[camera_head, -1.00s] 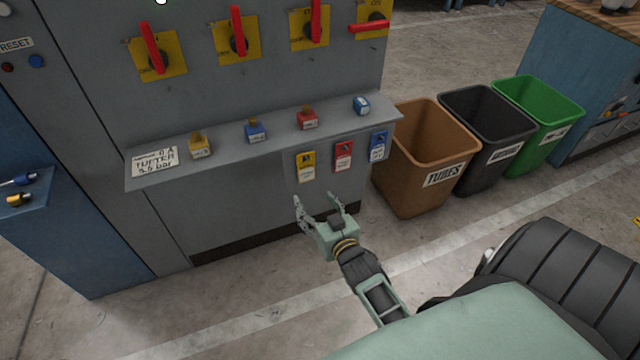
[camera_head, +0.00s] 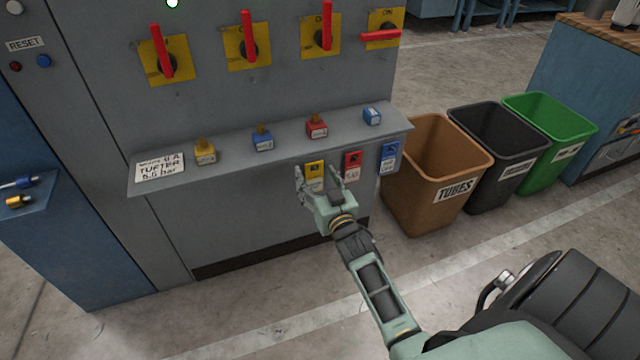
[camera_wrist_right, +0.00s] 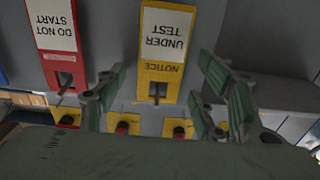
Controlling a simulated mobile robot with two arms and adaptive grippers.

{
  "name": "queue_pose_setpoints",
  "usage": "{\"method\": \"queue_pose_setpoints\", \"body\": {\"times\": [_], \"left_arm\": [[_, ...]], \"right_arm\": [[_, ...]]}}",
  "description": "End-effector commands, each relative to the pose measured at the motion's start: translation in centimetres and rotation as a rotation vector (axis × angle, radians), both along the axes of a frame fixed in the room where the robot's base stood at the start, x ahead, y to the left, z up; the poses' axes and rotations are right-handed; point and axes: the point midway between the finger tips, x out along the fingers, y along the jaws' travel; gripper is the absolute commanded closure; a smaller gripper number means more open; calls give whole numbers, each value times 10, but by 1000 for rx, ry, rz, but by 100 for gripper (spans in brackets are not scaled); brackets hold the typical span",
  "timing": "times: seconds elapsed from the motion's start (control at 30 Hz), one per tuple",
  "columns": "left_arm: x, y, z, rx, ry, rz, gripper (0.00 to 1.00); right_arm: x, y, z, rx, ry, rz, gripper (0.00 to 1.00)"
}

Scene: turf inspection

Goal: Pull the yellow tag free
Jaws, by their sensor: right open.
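The yellow tag (camera_head: 314,172) hangs on the grey cabinet front below the shelf edge, left of a red tag (camera_head: 352,165) and a blue tag (camera_head: 390,156). In the right wrist view the yellow tag (camera_wrist_right: 163,45) appears upside down, reads "NOTICE UNDER TEST", and has a slot with a peg through it. My right gripper (camera_head: 320,180) is open in front of the yellow tag and partly covers its lower part. In the wrist view its fingers (camera_wrist_right: 163,100) stand on either side of the tag's slotted end, apart from it. My left gripper does not show.
The shelf (camera_head: 280,148) above carries several coloured padlocks and a white card (camera_head: 160,166). The red tag (camera_wrist_right: 52,40) hangs close beside the finger in the wrist view. A brown bin (camera_head: 436,190) stands right of the cabinet. Floor in front is clear.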

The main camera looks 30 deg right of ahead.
Motion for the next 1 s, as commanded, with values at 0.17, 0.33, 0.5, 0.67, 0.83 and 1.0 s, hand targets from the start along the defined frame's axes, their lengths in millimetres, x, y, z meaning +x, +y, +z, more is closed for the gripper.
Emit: {"method": "queue_pose_setpoints", "body": {"times": [0.17,0.33,0.5,0.67,0.83,1.0], "left_arm": [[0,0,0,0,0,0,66],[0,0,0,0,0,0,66],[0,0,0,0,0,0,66],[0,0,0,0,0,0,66],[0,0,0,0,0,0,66],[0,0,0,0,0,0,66]], "right_arm": [[0,0,0,0,0,0,38],[0,0,0,0,0,0,51],[0,0,0,0,0,0,66],[0,0,0,0,0,0,80],[0,0,0,0,0,0,69],[0,0,0,0,0,0,84]]}}
